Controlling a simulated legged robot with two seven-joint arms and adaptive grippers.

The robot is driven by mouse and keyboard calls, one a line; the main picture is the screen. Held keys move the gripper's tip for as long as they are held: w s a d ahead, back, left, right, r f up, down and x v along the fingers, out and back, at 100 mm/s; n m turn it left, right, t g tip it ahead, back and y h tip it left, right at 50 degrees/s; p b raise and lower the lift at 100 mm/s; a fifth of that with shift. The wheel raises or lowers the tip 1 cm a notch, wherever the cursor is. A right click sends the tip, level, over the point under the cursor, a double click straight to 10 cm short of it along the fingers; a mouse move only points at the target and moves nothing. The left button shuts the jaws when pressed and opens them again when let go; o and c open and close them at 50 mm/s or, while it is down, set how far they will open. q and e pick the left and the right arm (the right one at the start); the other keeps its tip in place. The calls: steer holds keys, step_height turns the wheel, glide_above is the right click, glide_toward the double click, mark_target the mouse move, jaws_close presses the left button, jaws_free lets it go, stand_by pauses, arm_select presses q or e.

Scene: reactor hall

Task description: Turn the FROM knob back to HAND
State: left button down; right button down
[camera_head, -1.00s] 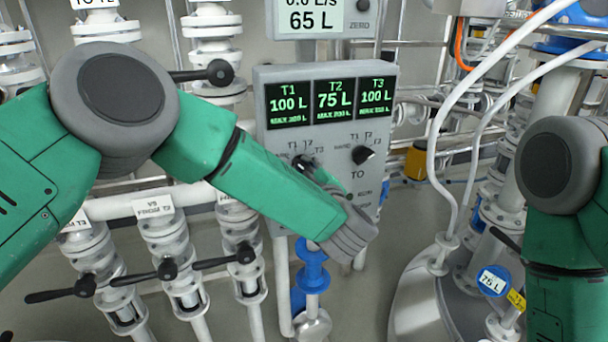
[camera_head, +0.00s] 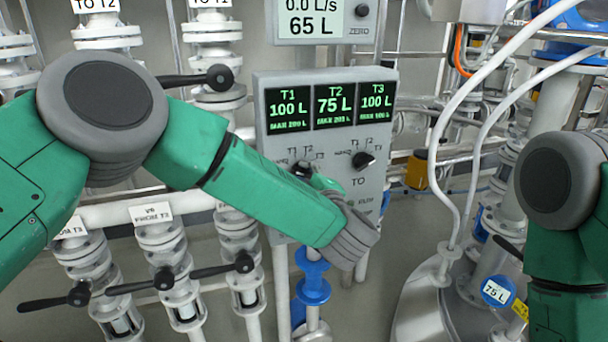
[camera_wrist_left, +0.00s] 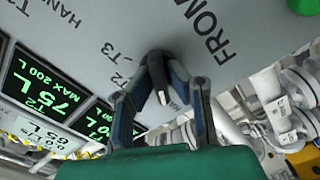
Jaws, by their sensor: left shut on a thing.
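The grey control panel (camera_head: 268,110) stands mid-picture in the head view, with the TO knob (camera_head: 365,159) on its right half. My left gripper (camera_wrist_left: 162,84) has its fingers closed around the dark FROM knob (camera_wrist_left: 161,95) in the wrist view. A pale mark shows on the knob between the fingers, but I cannot tell which label it points to. In the head view my left forearm hides the lower left of the panel. My right gripper is out of view.
Above the dials, the tank display (camera_head: 334,106) reads T1 100 L, T2 75 L and T3 100 L. Valves with black levers (camera_head: 165,279) stand at lower left. White hoses (camera_head: 447,150) and a tank (camera_head: 425,305) are at the right.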

arm_select(q)
steer(key=c, duration=1.6)
jaws_free()
steer(key=shift+s+d+f, duration=0.1)
steer(key=shift+f, duration=0.15)
steer(key=shift+c, duration=0.2)
steer(key=shift+o, duration=0.2)
steer(key=shift+r, duration=0.1)
steer(key=v, duration=1.2)
